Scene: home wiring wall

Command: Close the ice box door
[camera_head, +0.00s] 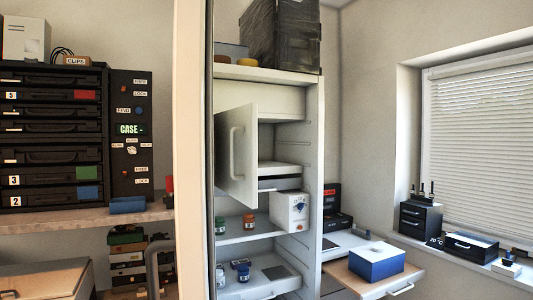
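The ice box door (222,155) is a white panel with a vertical bar handle (234,153) on its face. It stands open, swung outward at the left side of the tall white cabinet (314,150). To its right, part of the open compartment (279,141) shows, with a white shelf or tray (279,169) low inside. The door hides the left part of the compartment. Neither of my grippers is in view.
Small jars (249,222) stand on the lower shelves. A pale vertical post (189,120) is left of the cabinet. A blue box (376,262) sits on an open drawer.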

